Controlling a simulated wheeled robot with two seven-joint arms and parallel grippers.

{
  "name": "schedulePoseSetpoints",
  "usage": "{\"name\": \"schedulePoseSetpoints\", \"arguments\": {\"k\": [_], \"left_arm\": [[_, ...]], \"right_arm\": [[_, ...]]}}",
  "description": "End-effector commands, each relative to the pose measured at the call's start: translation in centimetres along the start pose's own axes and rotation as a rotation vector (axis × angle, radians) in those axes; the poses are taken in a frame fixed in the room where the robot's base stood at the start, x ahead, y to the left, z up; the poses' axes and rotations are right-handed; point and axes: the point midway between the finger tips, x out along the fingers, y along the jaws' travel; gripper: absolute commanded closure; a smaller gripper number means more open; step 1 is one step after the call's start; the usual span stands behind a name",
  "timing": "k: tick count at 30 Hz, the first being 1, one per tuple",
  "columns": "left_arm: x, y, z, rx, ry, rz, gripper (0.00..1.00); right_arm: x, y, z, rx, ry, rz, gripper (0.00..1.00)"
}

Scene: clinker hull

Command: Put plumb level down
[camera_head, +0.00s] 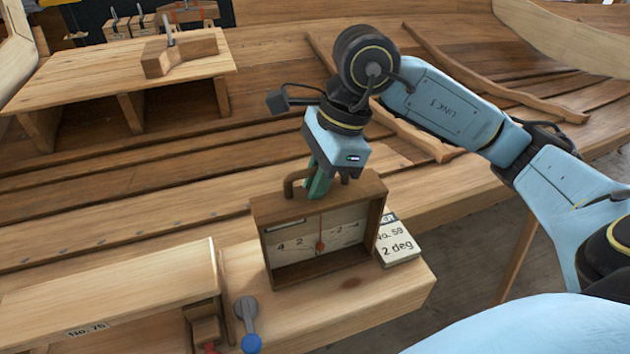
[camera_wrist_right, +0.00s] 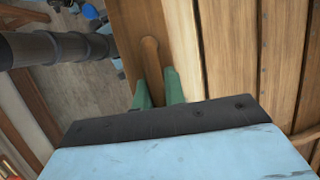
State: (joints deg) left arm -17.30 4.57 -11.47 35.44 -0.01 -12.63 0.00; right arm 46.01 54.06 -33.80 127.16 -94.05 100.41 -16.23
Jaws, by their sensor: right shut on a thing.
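The plumb level (camera_head: 318,240) is an open-fronted wooden box with a numbered scale, a red-based needle near the middle and a handle on top. It stands upright on or just above a light wooden beam; I cannot tell whether it touches. My right gripper (camera_head: 319,186) is above the box, its green fingers shut on the handle. In the right wrist view the green fingertips (camera_wrist_right: 158,90) are at the rounded wooden handle (camera_wrist_right: 150,58) on the level's top. My left gripper is not in view.
A block marked "No. 59, 2 deg" (camera_head: 398,247) lies right of the level. A blue-ended lever (camera_head: 249,325) and a wooden box marked "No. 76" (camera_head: 110,300) are at left front. A wooden bench (camera_head: 120,66) with a clamp block stands behind. The beam (camera_head: 375,292) has bare room in front.

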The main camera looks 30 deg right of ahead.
Motion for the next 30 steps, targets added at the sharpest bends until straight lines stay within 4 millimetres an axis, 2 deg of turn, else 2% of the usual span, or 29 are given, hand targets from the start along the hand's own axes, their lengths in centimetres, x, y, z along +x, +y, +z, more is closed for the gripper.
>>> {"name": "schedulePoseSetpoints", "arguments": {"k": [6,7,12,23,26,30], "left_arm": [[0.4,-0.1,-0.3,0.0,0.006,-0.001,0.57],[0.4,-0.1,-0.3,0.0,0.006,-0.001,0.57],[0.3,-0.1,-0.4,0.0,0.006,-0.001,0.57],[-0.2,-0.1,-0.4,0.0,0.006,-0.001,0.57],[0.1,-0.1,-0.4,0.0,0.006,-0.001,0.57],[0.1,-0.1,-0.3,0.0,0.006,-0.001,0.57]], "right_arm": [[0.2,0.0,-0.1,0.0,-0.001,-0.002,1.0],[0.2,0.0,-0.1,0.0,0.0,0.0,0.85],[0.2,0.0,-0.1,0.0,0.0,0.0,0.66],[-0.2,0.0,0.1,0.0,0.0,0.001,0.66],[-1.7,-0.1,0.1,0.001,-0.001,-0.005,0.66],[-4.7,-0.2,0.1,0.0,-0.002,-0.007,0.66]]}}
